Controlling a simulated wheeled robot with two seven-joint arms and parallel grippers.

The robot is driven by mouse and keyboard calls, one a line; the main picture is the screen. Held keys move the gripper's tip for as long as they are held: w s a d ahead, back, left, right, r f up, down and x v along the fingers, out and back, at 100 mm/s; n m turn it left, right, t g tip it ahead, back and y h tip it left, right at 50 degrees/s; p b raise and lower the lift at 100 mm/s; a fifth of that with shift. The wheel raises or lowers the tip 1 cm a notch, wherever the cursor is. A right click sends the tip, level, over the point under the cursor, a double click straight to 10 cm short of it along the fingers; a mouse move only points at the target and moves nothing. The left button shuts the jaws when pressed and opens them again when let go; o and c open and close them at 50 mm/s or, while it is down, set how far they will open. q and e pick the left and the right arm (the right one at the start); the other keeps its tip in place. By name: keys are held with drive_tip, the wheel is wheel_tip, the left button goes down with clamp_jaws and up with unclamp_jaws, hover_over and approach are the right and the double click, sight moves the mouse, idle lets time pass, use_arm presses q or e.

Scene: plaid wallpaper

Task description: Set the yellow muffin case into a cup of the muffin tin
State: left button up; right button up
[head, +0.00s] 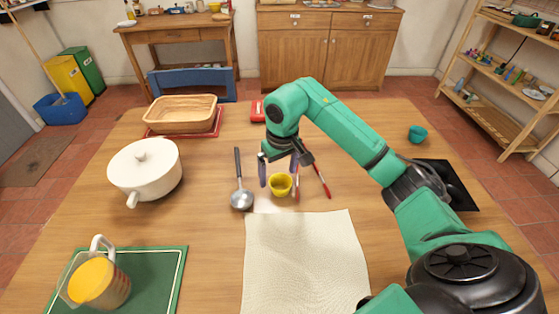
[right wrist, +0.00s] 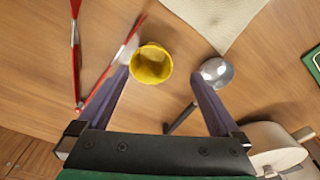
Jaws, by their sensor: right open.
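The yellow muffin case (head: 280,186) stands upright on the wooden table, just behind the cream cloth. My right gripper (head: 279,172) is open above it, fingers pointing down. In the right wrist view the yellow muffin case (right wrist: 152,64) lies between and just beyond the spread fingertips of the right gripper (right wrist: 163,76), nearer the left finger. Nothing is held. A flat black thing (head: 460,190) at the table's right is partly hidden by my right arm; I cannot tell whether it is the muffin tin. No tin cups show. My left gripper is not in view.
A ladle (head: 241,198) lies left of the case and red-handled tongs (head: 322,180) lie close on its right. A teal case (head: 417,133) stands far right. A white pot (head: 146,172), wooden basket (head: 180,112) and measuring jug (head: 97,280) occupy the left.

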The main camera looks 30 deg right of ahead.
wheel_tip(320, 180, up, 6)
hover_over(279, 187)
drive_tip(key=s+a, duration=0.1)
drive_tip(key=s, duration=0.2)
drive_tip(key=shift+a+f, duration=0.15)
drive_tip(key=shift+a, duration=0.05)
drive_tip(key=shift+r, duration=0.25)
drive_tip(key=shift+c, duration=0.6)
drive_tip(key=f+n+p, duration=0.2)
drive_tip(key=f+n, duration=0.2)
drive_tip(key=n, duration=0.7)
drive_tip(key=w+f+n+t+p, duration=0.1)
drive_tip(key=f+n+p, duration=0.2)
drive_tip(key=n, duration=0.9)
drive_tip(key=w+d+f+n+t+p, duration=0.1)
drive_tip(key=f+n+p, duration=0.2)
drive_tip(key=n, duration=0.8)
wheel_tip(279, 187, down, 2)
drive_tip(key=shift+d+f, duration=0.1)
drive_tip(key=shift+f, duration=0.05)
drive_tip(key=shift+s, duration=0.1)
drive_tip(key=c, duration=1.2)
